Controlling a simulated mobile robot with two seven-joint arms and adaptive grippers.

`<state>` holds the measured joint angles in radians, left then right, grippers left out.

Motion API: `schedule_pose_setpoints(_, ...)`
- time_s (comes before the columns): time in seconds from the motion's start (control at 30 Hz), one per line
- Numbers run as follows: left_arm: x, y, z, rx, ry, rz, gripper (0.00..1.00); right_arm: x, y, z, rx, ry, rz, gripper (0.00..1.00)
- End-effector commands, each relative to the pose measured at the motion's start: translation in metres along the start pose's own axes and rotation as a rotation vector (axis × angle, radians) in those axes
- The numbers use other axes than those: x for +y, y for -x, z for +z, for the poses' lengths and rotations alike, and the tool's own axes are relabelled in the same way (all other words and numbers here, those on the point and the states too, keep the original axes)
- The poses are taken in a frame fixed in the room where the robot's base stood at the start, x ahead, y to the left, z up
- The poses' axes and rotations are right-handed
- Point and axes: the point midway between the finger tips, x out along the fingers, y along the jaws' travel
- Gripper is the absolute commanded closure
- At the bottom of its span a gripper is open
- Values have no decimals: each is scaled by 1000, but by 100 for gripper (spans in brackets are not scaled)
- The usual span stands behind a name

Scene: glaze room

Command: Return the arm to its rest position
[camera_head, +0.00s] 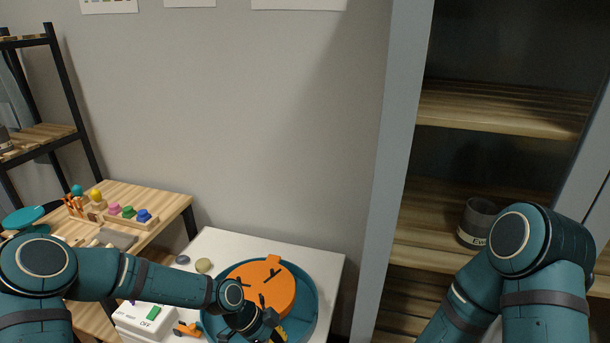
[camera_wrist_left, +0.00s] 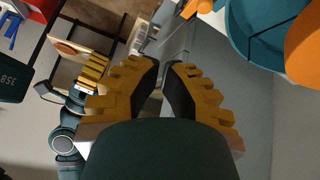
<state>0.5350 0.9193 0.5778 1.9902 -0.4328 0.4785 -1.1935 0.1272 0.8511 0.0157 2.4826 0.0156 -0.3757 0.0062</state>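My left arm reaches in from the left in the head view. Its gripper (camera_head: 270,327) is low in the picture, in front of the orange disc and near the teal basin's edge, partly cut off by the frame. In the left wrist view the left gripper's (camera_wrist_left: 163,65) yellow fingers with black pads stand apart with a gap, and nothing is held between them. My right arm shows bent at the lower right of the head view, in front of the shelves; its gripper is out of view.
The teal basin (camera_head: 309,309) with the orange disc (camera_head: 277,288) stands on a white table (camera_head: 325,263). A white switch box (camera_head: 147,318) is beside it. A wooden table (camera_head: 165,200) with small coloured pieces is at left. A grey container (camera_head: 478,218) stands on the right cabinet shelf.

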Motion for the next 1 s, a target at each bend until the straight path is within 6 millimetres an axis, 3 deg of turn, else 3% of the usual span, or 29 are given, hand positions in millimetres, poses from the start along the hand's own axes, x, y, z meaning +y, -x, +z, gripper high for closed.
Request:
schedule_pose_setpoints(0.03,16,-17,1,-1,130,-1,100,1,-3,1,-2,0,0,100)
schedule_pose_setpoints(0.2,56,-52,18,-7,656,-75,100,3,-7,4,-7,2,0,100)
schedule_pose_setpoints(0.4,91,-63,56,-10,1211,-246,100,4,-12,6,-12,3,-1,100)
schedule_pose_setpoints(0.5,101,-60,72,1,1395,-329,100,5,-13,7,-13,4,-1,100)
schedule_pose_setpoints(0.67,108,-55,85,20,1539,-406,100,5,-14,7,-15,4,-1,100)
schedule_pose_setpoints(1.0,109,-55,86,21,1549,-412,100,5,-14,7,-15,4,-1,100)
